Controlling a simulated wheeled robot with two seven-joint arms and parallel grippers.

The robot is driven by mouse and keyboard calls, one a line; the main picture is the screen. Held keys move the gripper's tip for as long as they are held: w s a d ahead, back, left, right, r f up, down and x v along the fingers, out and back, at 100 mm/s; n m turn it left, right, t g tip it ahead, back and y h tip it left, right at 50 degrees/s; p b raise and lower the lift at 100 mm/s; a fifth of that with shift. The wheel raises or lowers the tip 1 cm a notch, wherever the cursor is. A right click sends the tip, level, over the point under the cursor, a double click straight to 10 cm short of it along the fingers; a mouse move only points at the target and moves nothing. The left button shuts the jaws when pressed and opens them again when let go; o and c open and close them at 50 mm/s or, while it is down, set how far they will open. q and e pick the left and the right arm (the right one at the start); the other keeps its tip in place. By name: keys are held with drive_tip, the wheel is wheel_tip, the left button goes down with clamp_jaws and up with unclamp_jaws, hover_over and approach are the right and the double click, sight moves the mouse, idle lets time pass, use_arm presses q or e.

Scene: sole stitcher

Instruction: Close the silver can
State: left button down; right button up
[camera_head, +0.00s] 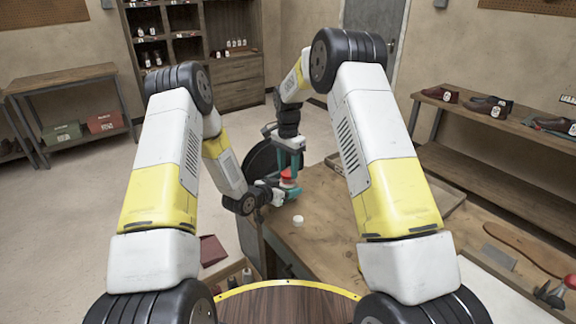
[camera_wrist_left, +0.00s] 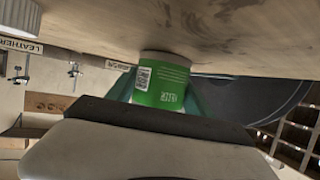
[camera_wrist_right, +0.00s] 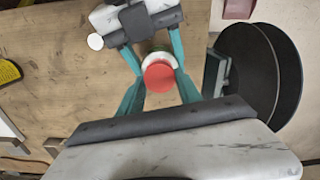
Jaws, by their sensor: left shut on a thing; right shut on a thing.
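A can with a green label (camera_wrist_left: 160,86) and a pale silvery band stands on the workbench, between the teal fingers of my left gripper (camera_head: 281,194). My left gripper is shut on it. A red cap (camera_wrist_right: 159,77) is between the fingertips of my right gripper (camera_wrist_right: 161,80), which is shut on it from above. The cap also shows in the head view (camera_head: 287,175). In the right wrist view a white ring shows behind the cap, over the can. The cap hides the can's opening, so I cannot tell if it is seated.
A small white round piece (camera_wrist_right: 95,41) lies on the workbench (camera_head: 330,217) near my left gripper. A large dark disc (camera_wrist_right: 268,75) stands beside the bench edge. Shelves with shoes (camera_head: 490,106) are at the right. The bench in front of the can is mostly clear.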

drive_tip(key=shift+f, duration=0.6)
idle(0.6)
drive_tip(key=m, duration=0.6)
drive_tip(key=shift+m, duration=0.3)
drive_tip(key=m, duration=0.7)
drive_tip(key=shift+s+a+m, duration=0.1)
drive_tip(key=shift+m, duration=0.3)
drive_tip(key=m, duration=0.9)
drive_tip(key=shift+f+m, duration=0.1)
drive_tip(key=shift+m, duration=0.3)
drive_tip(key=m, duration=0.2)
drive_tip(key=shift+m, duration=0.3)
